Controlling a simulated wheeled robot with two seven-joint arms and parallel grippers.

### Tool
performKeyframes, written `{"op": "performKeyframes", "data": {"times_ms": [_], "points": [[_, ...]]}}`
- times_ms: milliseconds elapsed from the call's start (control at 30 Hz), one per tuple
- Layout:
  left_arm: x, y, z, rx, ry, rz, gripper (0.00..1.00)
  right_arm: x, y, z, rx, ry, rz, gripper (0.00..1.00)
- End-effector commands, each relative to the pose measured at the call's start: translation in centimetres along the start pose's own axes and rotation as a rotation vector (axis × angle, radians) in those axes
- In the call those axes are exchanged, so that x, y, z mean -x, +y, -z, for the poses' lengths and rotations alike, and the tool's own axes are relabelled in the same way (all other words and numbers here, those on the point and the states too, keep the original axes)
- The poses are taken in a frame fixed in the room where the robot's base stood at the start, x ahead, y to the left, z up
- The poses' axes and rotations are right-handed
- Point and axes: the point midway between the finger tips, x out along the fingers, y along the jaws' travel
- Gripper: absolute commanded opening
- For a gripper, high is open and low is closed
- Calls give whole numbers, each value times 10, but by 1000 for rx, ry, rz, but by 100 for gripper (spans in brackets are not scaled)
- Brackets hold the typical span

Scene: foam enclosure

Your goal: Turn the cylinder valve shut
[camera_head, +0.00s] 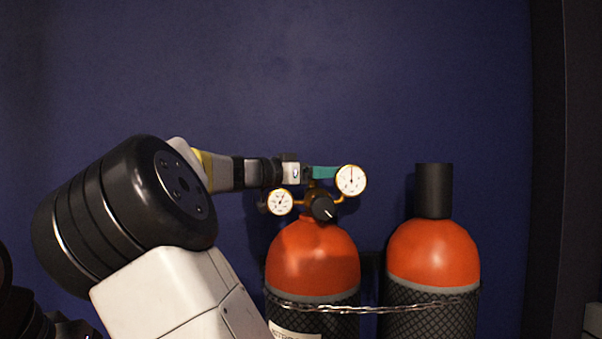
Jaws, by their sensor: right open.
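An orange-topped cylinder (312,255) stands upright in the middle, with a brass regulator on its neck. The regulator has a left gauge (280,202), a right gauge (351,180) and a black knob (323,208) with a white mark. My right gripper (306,172) reaches in from the left, just above the knob and between the gauges. It is open, seen side-on. A teal part (324,172) shows at its tip; I cannot tell whether it is a finger or a valve handle. The gripper hides the top of the valve, so contact is unclear. My left gripper is not in view.
A second orange-topped cylinder (433,255) with a black cap (434,190) stands to the right. A chain (400,307) runs across both cylinders. A dark blue wall (300,70) lies close behind. A dark upright frame (565,150) is at the right edge.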

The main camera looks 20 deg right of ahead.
Motion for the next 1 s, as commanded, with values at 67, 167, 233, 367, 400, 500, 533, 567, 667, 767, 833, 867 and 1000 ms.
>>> {"op": "performKeyframes", "data": {"times_ms": [67, 167, 233, 367, 400, 500, 533, 567, 667, 767, 833, 867, 1000], "points": [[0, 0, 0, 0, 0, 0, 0, 0, 0, 0, 0, 0, 0, 70], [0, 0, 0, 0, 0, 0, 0, 0, 0, 0, 0, 0, 0, 59], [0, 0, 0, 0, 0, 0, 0, 0, 0, 0, 0, 0, 0, 45], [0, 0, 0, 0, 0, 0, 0, 0, 0, 0, 0, 0, -1, 19], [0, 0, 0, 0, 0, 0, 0, 0, 0, 0, 0, 0, -1, 11], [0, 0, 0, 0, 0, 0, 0, 0, 0, 0, 0, 0, -2, 8], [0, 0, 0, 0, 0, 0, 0, 0, 0, 0, 0, 0, -4, 8], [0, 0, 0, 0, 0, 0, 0, 0, 0, 0, 1, 1, -7, 8], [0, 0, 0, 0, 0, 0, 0, 0, 1, 0, 1, 1, -25, 8], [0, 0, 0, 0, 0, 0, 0, 0, 2, 0, 0, 2, -59, 8], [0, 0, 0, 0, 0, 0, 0, 0, 2, 0, 1, 4, -93, 8], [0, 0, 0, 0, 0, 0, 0, 0, 2, 0, 2, 4, -111, 8], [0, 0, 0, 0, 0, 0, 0, 0, 5, 0, 0, 5, -214, 8]]}}
